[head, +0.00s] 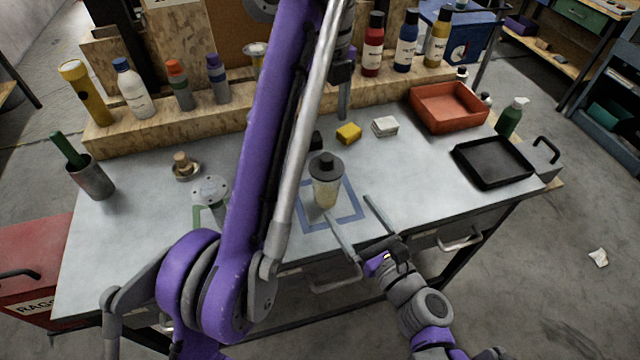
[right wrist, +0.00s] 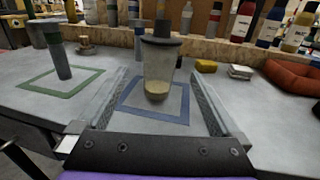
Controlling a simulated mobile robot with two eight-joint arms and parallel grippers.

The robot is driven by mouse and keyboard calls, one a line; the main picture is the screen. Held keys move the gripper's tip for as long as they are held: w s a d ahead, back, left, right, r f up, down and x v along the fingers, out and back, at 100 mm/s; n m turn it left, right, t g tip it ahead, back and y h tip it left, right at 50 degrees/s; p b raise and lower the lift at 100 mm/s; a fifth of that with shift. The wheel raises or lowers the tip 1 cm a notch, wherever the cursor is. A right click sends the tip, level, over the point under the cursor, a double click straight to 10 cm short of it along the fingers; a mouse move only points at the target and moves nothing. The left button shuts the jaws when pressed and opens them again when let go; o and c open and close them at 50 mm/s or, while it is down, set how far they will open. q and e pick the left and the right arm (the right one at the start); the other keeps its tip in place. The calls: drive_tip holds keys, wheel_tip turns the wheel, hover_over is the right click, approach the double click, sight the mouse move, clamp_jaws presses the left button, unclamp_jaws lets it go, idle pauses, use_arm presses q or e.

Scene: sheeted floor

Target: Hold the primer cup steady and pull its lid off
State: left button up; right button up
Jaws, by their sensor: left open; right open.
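The primer cup (head: 325,192) is a clear cup with pale contents, standing upright inside a blue square outline (head: 352,216) on the bench. Its dark lid (head: 326,166) with a raised knob sits on top; cup (right wrist: 159,72) and lid (right wrist: 161,41) also show in the right wrist view. My right gripper (head: 346,206) is open, low over the bench on the cup's near side, its fingers pointing at the cup. In the right wrist view the fingers lie apart on either side of it. My left gripper (head: 343,112) is above and behind the lid in the picture, partly hidden by my arm, and apart from the lid.
A yellow block (head: 348,133) and white pads (head: 385,126) lie behind the cup. A red tray (head: 450,120) and black tray (head: 492,182) stand at right. Bottles line a wooden ledge (head: 200,125) at the back. A green outline (right wrist: 28,83) marks the bench left.

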sight(334, 186)
drive_tip(key=x, duration=0.9)
drive_tip(key=shift+w+a, duration=0.2)
drive_tip(key=shift+w, duration=0.15)
drive_tip(key=shift+c, duration=0.3)
